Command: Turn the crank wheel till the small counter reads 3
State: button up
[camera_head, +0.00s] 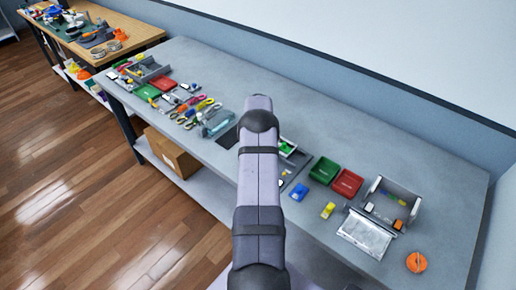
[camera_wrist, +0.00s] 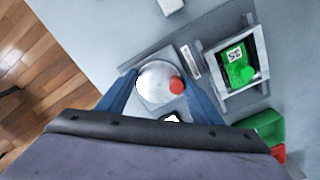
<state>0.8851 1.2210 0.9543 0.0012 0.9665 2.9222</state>
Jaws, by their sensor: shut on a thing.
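The crank wheel (camera_wrist: 152,84) is a pale round disc with a red knob (camera_wrist: 177,85) on its right side, seen in the wrist view. My gripper (camera_wrist: 160,88) has its two blue fingers on either side of the wheel, and it is shut on the wheel. A small white patch with a dark edge (camera_wrist: 171,118) shows just below the wheel, partly hidden by my gripper; I cannot tell whether it is the counter, and I can read no digit. In the head view my arm hides the wheel and my gripper.
Right of the wheel a grey frame holds a green piece (camera_wrist: 240,72) with a printed label. A green box (camera_head: 325,170), a red box (camera_head: 347,183), a blue piece (camera_head: 299,192) and an open grey bin (camera_head: 416,207) stand on the bench to the right. Tools lie left.

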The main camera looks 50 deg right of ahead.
jog(key=shift+r+m+p, duration=0.25)
jog(key=shift+m+p, duration=0.25)
jog(key=shift+p, duration=1.3)
jog(key=shift+d+f+p, duration=0.1)
jog(key=shift+f+p, duration=0.1)
jog(key=shift+p, duration=0.15)
jog(key=o, duration=1.1)
jog(key=shift+c, duration=0.2)
notch_tip(320, 180, up, 7)
jog(key=b, duration=0.4)
jog(key=shift+r, duration=0.15)
